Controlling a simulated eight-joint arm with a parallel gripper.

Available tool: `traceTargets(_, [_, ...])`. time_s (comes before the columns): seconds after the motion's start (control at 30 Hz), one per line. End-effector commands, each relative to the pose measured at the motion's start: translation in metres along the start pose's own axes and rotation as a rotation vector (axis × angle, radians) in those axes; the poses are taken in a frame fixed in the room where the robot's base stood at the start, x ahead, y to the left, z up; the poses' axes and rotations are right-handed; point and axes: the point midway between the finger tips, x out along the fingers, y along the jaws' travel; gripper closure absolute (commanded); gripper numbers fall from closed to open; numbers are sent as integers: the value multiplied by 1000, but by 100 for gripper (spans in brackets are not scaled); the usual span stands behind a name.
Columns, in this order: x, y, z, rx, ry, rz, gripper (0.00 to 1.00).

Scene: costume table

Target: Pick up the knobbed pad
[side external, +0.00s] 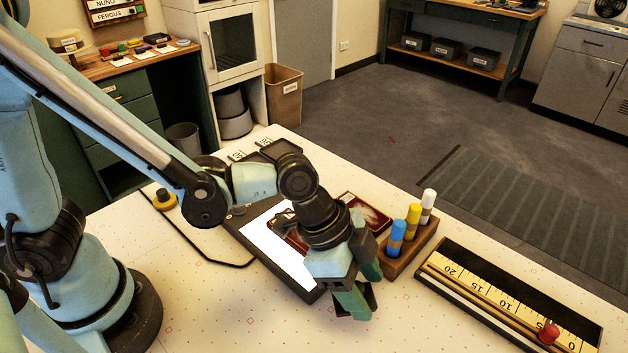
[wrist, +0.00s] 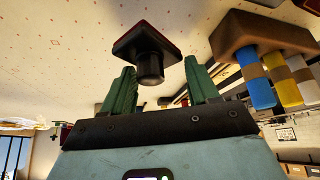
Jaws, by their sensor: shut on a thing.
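The knobbed pad (wrist: 150,45) is a dark square block with a reddish edge and a round black knob. In the wrist view its knob lies between the two green fingers of my gripper (wrist: 160,88). In the side view my gripper (side external: 361,288) points down at the front of the table, right of the white-screened tablet. It is shut on the pad, and only a dark bit of the pad (side external: 373,298) shows beside the fingers. I cannot tell whether the pad touches the table.
A brown wooden block (side external: 408,250) holding blue, yellow and white markers stands close to the right of my gripper. A long ruler box (side external: 500,300) with a red knob lies farther right. The tablet (side external: 275,243) and a dark red booklet (side external: 367,213) lie behind. The front table is clear.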

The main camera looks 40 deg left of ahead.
Motion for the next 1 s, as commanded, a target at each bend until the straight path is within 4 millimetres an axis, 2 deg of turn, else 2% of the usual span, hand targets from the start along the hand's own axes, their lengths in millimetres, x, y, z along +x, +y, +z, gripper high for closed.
traceTargets(0.2, [-24, 40, -10, 7, 0, 3, 87])
traceTargets(0.5, [-50, 87, -20, 5, 0, 3, 87])
traceTargets(0.73, [-63, 109, -26, 3, 0, 1, 87])
traceTargets(1.0, [-67, 117, -27, 0, 1, 0, 87])
